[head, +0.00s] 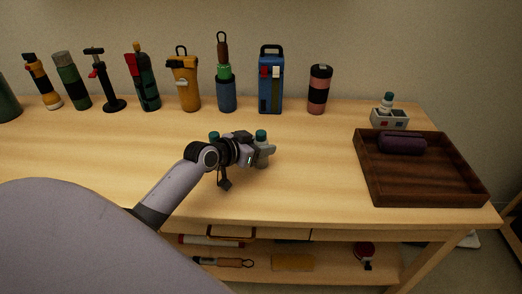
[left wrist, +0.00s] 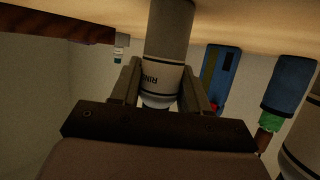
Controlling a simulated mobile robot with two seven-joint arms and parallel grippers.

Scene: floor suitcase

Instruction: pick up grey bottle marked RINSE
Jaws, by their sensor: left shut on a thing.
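The grey bottle marked RINSE (left wrist: 168,35) stands between the two fingers of my left gripper (left wrist: 160,88) in the left wrist view, which shows the scene upside down. Its dark lettering is close to the fingers. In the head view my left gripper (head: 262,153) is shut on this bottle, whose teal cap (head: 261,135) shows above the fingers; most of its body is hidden. I cannot tell whether its base touches the table. A second teal cap (head: 213,135) shows behind my left wrist, and a similar bottle (left wrist: 304,140) shows at the wrist view's edge. My right gripper is not in view.
A dark wooden tray (head: 425,197) with a purple case (head: 402,143) lies at the right. A white holder (head: 390,119) with a small bottle stands behind it. Several flasks and a blue box (head: 271,85) line the table's back. The table's middle front is clear.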

